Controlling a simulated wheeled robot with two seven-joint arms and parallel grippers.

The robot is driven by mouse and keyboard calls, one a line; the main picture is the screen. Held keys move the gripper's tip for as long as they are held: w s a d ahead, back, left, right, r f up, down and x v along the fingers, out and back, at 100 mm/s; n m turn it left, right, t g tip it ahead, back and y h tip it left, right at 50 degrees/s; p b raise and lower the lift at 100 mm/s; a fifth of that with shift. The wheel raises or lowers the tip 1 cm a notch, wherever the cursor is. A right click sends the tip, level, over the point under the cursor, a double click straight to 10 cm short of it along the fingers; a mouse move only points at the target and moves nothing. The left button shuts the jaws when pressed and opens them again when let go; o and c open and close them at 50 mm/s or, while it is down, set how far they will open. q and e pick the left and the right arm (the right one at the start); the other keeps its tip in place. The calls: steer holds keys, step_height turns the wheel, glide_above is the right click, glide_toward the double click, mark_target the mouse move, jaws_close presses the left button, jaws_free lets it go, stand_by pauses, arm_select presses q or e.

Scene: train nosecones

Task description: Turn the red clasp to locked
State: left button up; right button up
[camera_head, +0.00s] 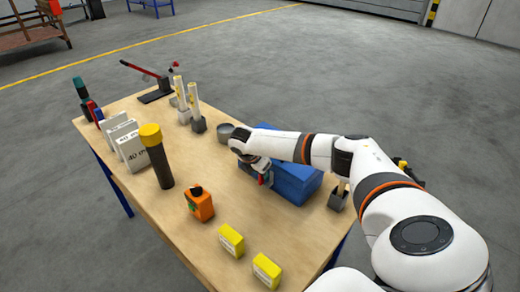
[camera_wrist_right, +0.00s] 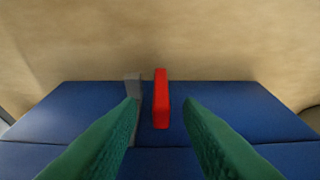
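The red clasp (camera_wrist_right: 161,98) stands as a short red bar at the edge of the blue box in the right wrist view. A grey metal piece (camera_wrist_right: 133,86) is just left of it. The blue box (camera_head: 292,178) sits on the wooden table, partly hidden by my right arm. My right gripper (camera_wrist_right: 161,112) is open, its two green fingers either side of the clasp with a gap on both sides. In the head view my right gripper (camera_head: 262,178) is at the box's left side, mostly hidden by its wrist. My left gripper is not in view.
A grey holder (camera_head: 338,197) is right of the blue box. Bare tabletop lies in front of it.

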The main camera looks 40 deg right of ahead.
steer(key=shift+c, duration=1.4)
jaws_close()
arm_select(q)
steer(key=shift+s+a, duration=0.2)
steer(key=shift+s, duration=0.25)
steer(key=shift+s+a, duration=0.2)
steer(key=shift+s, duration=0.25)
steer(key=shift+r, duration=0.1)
